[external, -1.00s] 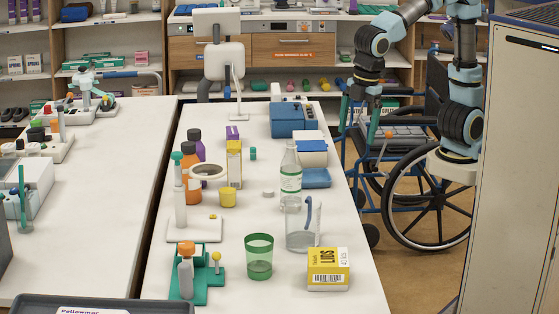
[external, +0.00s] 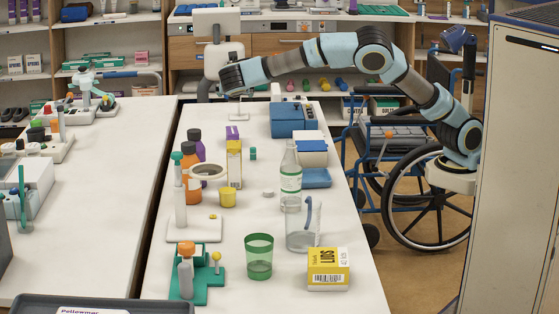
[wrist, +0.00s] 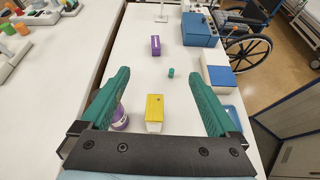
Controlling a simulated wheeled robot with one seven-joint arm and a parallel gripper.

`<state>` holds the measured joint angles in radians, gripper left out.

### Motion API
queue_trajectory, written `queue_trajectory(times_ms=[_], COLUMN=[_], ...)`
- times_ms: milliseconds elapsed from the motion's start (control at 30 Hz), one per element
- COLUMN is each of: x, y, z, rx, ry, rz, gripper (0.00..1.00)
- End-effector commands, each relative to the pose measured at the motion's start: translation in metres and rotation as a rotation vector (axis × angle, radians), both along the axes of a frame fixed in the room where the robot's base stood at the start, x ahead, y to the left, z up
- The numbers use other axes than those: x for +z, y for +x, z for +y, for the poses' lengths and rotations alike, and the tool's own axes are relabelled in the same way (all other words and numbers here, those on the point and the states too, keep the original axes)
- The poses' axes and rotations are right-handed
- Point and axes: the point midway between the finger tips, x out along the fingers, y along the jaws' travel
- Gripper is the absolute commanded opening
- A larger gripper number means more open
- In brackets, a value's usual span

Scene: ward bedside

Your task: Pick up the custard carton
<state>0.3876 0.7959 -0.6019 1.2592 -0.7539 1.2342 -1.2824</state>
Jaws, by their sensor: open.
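A tall yellow-and-white carton (external: 234,164), which I take to be the custard carton, stands upright on the white table. Its label is too small to read. In the wrist view its yellow top (wrist: 155,107) lies between my gripper's fingers, nearer the palm than the tips. My gripper (wrist: 157,73) is open and empty, with green fingers spread wide to either side of the carton. In the external view my arm reaches over the table's far part, and the gripper's end is above and behind the carton; its fingers are hard to make out there.
A purple bottle (wrist: 120,119) stands close left of the carton, by my left finger. An orange bottle (external: 190,163) and a tape roll (external: 208,171) are beside it. A small green item (wrist: 171,73) and purple box (wrist: 155,45) lie beyond.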

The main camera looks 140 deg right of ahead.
Motion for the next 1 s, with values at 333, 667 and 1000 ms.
queue_trajectory(times_ms=[333,667,1000], x=[-0.077,-0.128,-0.188], y=[-0.002,-0.002,-0.008], z=[-0.013,-0.013,-0.018], rx=[0.011,0.011,0.007], ry=[-0.007,-0.007,-0.009], rz=[0.08,0.077,0.075], gripper=[0.95,0.95,0.95])
